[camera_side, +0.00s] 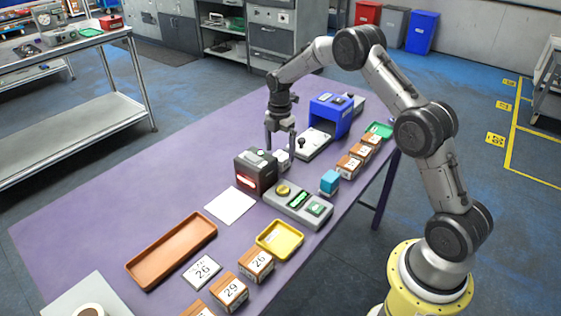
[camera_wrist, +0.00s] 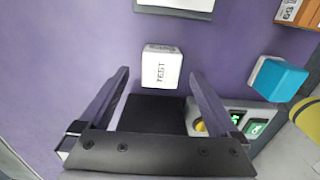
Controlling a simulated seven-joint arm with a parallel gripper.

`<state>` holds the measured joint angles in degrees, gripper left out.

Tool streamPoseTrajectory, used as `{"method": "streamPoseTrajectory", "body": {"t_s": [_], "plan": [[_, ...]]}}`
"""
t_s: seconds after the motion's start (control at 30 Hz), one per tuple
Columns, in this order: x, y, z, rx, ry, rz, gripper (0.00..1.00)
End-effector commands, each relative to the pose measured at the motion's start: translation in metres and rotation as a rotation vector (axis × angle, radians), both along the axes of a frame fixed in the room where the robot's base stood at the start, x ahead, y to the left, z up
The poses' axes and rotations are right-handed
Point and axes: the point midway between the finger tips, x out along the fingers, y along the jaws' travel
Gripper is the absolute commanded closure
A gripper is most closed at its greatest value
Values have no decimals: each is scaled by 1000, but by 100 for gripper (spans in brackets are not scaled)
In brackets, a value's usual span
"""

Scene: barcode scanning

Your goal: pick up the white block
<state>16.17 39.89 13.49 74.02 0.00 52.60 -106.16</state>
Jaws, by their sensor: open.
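The white block (camera_wrist: 161,70) sits on the purple table in the wrist view, its top marked "TEST". It lies just beyond and between my gripper's open fingers (camera_wrist: 160,80), and I see no finger touching it. In the side view the white block (camera_side: 282,156) is small and partly hidden behind the dark scanner and a finger. My gripper (camera_side: 280,150) points down above it there, with the fingers apart and nothing held.
A dark scanner (camera_side: 255,172) with a red light stands close by. A grey button panel (camera_side: 298,205), a blue cube (camera_side: 329,182) and a blue machine (camera_side: 331,115) surround the spot. An orange tray (camera_side: 172,250) and yellow tray (camera_side: 280,240) lie toward the front.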

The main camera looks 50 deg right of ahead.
Motion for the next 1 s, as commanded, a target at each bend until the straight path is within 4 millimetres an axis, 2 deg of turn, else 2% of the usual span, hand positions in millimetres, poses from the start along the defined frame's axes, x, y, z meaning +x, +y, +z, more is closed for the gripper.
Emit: {"method": "streamPoseTrajectory", "body": {"t_s": [0.1,0.2,0.53,1.0], "plan": [[-2,-2,-20,1,4,0,3],[-2,-2,-30,1,3,0,3],[-1,-2,-35,0,0,0,4],[-1,-2,-35,0,0,0,89]]}}
